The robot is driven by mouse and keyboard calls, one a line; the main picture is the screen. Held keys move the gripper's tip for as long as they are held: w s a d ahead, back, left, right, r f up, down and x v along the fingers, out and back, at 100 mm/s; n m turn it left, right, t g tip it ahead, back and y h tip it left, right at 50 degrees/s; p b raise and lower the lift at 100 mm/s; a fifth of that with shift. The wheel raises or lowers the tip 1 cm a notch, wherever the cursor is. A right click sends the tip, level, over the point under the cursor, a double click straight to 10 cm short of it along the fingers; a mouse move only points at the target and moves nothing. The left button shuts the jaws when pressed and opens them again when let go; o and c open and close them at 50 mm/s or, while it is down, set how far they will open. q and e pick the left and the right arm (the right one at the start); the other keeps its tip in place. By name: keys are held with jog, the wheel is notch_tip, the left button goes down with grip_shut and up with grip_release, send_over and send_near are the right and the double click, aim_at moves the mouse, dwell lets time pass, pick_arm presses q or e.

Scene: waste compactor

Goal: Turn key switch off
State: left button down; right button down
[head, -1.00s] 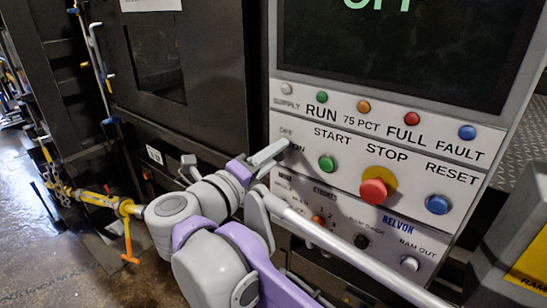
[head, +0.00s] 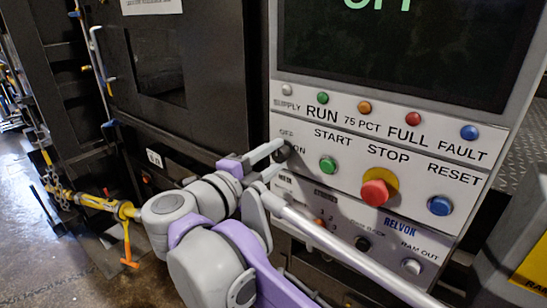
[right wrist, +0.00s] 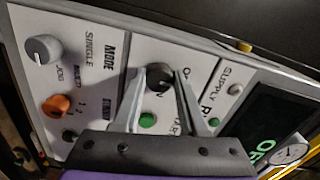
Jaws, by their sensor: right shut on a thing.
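The key switch is a dark round knob (right wrist: 158,78) on the white control panel, next to the ON/OFF lettering. It also shows in the head view as a small dark knob (head: 285,153), partly covered by a finger. My right gripper (head: 280,162) reaches it from the left. In the right wrist view, the fingertips of my right gripper (right wrist: 166,80) are on both sides of the knob and closed on it. The exact angle of the key is hard to make out. My left gripper is not in view.
A green START button (head: 328,165), a red STOP button (head: 375,192) and a blue RESET button (head: 439,205) are to the right. The screen (head: 400,50) above shows cut-off green letters. In the right wrist view, a grey mode knob (right wrist: 43,48) is at the left.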

dwell(0.3)
jog(key=shift+c, duration=2.2)
grip_release()
jog(key=b+v, duration=0.1)
jog(key=v, duration=0.9)
jog(key=shift+s+a, duration=0.25)
jog(key=shift+s, duration=0.1)
jog(key=shift+f, duration=0.1)
